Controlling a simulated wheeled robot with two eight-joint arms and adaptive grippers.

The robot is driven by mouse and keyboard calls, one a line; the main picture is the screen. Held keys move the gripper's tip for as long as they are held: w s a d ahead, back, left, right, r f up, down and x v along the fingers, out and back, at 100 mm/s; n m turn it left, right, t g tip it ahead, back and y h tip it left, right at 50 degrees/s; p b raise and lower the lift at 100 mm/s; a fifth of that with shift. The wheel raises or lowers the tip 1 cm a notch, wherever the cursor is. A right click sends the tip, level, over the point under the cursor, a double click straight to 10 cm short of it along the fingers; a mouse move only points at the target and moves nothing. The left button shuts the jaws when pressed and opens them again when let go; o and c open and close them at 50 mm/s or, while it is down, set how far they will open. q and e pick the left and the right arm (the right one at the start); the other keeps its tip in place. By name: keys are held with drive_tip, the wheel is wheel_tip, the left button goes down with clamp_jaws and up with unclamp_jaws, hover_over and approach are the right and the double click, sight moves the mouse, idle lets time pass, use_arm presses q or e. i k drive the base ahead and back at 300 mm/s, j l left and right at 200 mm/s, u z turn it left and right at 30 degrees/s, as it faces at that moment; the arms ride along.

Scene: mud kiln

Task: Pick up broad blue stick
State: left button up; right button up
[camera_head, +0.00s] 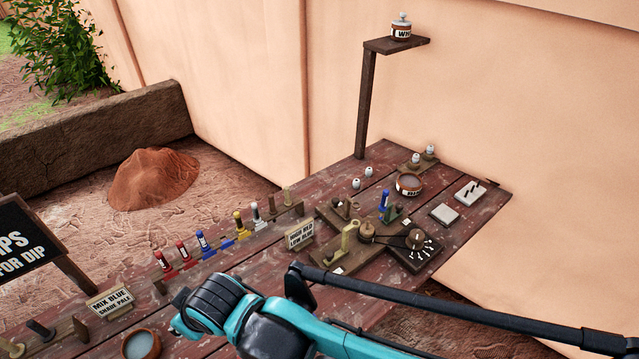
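A blue stick (202,242) with a pale label stands upright in the row of coloured sticks along the table's far left edge, between a red one and a yellow one. Another blue stick (384,200) stands on the right part of the table, beside a green piece. Both are small in view, and I cannot tell which is the broad one. A teal and black part of my arm crosses the lower middle of the view, in front of the table. No gripper fingertips show, and neither blue stick is seen held.
The plank table (270,270) also bears red sticks (182,250), a sign (110,301), a bowl (141,345), a round pot (408,184) and a dial board (415,250). A post with a shelf (396,45) rises at the back beside the wall.

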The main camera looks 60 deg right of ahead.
sight(382, 208)
drive_tip(key=k+z, duration=0.5)
drive_tip(key=z, duration=1.85)
